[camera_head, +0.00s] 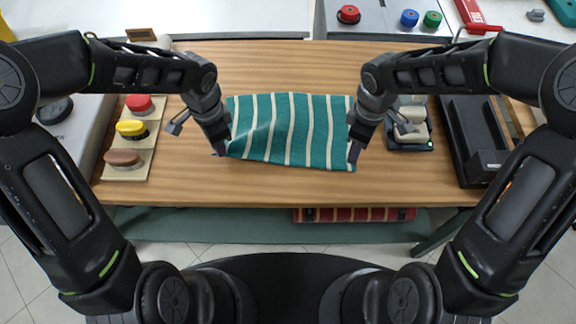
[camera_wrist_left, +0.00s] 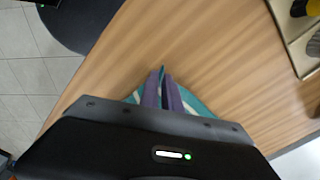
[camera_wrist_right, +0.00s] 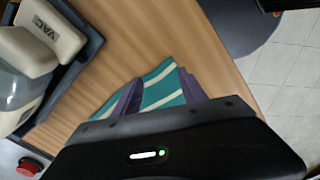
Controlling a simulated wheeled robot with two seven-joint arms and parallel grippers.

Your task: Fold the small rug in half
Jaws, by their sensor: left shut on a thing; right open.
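The small rug (camera_head: 285,130) is teal with cream stripes and lies on the wooden table, with a raised ripple near its left side. My left gripper (camera_head: 219,150) is at its near left corner and is shut on the rug's edge; the pinched cloth shows between the fingers in the left wrist view (camera_wrist_left: 163,88). My right gripper (camera_head: 354,150) is at the near right corner. Its fingers stand apart with a rug corner (camera_wrist_right: 165,88) between them in the right wrist view.
A board with red, yellow and brown knobbed things (camera_head: 130,130) stands at the left. A device with beige pads (camera_head: 408,128) and a black tray (camera_head: 475,140) stand at the right. A red striped rug (camera_head: 350,214) lies below the table. The wooden table (camera_head: 270,188) is clear in front.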

